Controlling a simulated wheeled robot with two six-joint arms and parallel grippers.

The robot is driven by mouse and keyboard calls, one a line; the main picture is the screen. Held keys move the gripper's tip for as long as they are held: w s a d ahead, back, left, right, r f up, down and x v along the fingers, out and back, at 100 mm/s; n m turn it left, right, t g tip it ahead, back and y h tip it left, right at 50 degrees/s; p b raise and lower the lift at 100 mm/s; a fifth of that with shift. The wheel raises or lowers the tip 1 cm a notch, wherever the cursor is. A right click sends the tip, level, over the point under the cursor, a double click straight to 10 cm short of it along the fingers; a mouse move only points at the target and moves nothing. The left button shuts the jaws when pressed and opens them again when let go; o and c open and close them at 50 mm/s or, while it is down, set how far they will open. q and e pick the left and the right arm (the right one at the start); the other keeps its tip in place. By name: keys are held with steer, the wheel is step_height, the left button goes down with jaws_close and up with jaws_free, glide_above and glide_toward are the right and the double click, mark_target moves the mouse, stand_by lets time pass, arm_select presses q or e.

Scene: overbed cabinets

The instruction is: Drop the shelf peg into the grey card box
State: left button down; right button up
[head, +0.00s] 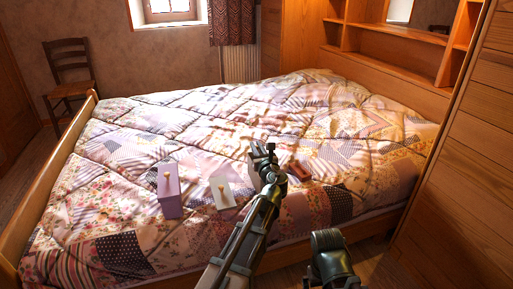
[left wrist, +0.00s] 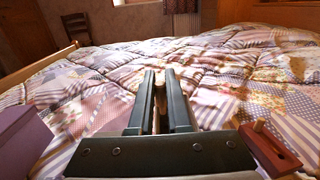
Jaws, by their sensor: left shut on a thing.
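My left gripper (head: 262,150) is over the bed, shut on a thin wooden piece, the shelf peg (left wrist: 157,112), seen between the fingers in the left wrist view. In the head view the peg is too small to make out. A pale grey box (head: 220,201) is on the quilt, to the left of the gripper and nearer to me. A small wooden knob-like shape shows on it. The gripper is apart from this box. I cannot pick the grey box out in the left wrist view. My right gripper is not in view.
A purple box (head: 170,202) is left of the grey one; it also shows in the left wrist view (left wrist: 20,140). A red-brown wooden thing (head: 301,170) lies right of the gripper. The quilt (head: 130,150) beyond is clear. Wooden cabinets (head: 470,170) stand at right.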

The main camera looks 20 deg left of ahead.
arm_select(q)
steer(key=c, duration=0.8)
jaws_free()
steer(key=v, duration=1.4)
steer(key=shift+a+f, duration=0.1)
steer(key=s+f+n+g+h+p, duration=0.25)
steer(key=s+f+n+g, duration=0.65)
steer(key=n, duration=0.6)
steer(key=s+d+f+n+g+h+p, duration=0.1)
steer(key=s+d+f+n+g+h, duration=0.3)
steer(key=s, duration=0.4)
steer(key=s+d+f+n+g+h+p, duration=0.1)
steer(key=s+d+f+n+g, duration=0.25)
steer(key=s+d+n, duration=0.3)
step_height(320, 180, up, 37)
steer(key=p, duration=3.8)
steer(key=shift+s+a+r+t, duration=0.15)
steer(key=shift+s+a+t, duration=0.2)
steer(key=shift+s+t, duration=0.1)
